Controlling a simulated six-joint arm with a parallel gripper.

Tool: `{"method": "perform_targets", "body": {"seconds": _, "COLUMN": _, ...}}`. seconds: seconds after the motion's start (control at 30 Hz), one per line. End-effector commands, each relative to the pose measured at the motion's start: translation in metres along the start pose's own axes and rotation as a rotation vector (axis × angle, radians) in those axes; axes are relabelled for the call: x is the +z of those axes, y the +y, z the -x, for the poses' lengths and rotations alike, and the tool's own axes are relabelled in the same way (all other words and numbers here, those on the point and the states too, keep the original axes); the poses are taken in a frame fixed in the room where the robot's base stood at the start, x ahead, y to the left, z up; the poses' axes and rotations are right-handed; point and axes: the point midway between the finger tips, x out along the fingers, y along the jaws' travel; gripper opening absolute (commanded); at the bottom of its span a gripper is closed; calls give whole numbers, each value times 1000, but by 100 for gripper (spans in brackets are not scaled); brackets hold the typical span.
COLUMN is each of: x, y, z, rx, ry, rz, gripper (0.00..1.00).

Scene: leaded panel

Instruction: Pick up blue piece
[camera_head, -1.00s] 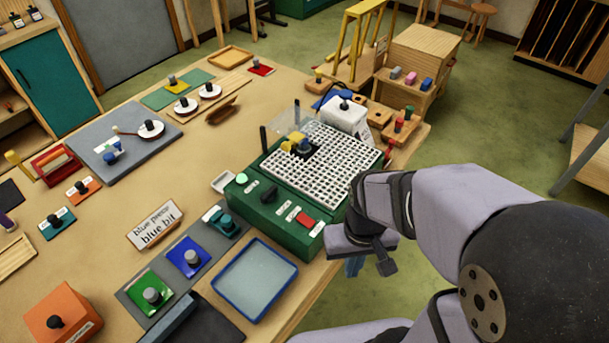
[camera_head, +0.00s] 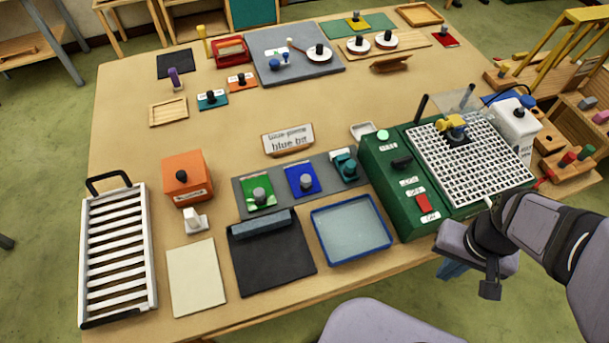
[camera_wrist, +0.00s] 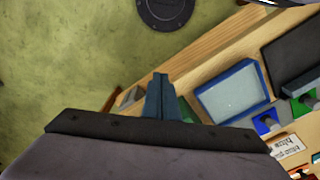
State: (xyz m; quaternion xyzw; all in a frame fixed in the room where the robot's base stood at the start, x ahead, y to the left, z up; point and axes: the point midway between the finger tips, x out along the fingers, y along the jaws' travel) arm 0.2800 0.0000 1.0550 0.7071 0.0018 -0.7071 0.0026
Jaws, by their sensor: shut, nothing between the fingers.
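The blue piece (camera_head: 303,180) is a flat blue square with a grey knob on top. It lies on a grey strip between a green piece (camera_head: 258,195) and a teal piece (camera_head: 344,166). It also shows at the right in the wrist view (camera_wrist: 266,124). My gripper (camera_head: 453,270) is shut and empty beyond the table's front edge, right of the blue piece and near the green machine. In the wrist view my gripper's blue-grey fingers (camera_wrist: 160,96) are together, apart from the blue piece.
A blue-rimmed tray (camera_head: 388,246) lies in front of the pieces. The green machine (camera_head: 395,215) with a white grid top stands to their right. A sign reading "blue piece, blue bit" (camera_head: 288,140) stands behind them. An orange box (camera_head: 187,178) and black mat (camera_head: 270,268) are left.

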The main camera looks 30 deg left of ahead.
Motion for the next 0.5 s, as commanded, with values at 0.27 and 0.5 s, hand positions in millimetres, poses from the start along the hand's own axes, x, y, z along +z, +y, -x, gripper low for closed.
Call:
{"method": "perform_targets", "body": {"seconds": 0.27, "x": 0, "y": 0, "z": 0, "rx": 0, "ry": 0, "rz": 0, "gripper": 0}}
{"method": "perform_targets", "body": {"seconds": 0.5, "x": 0, "y": 0, "z": 0, "rx": 0, "ry": 0, "rz": 0, "gripper": 38}}
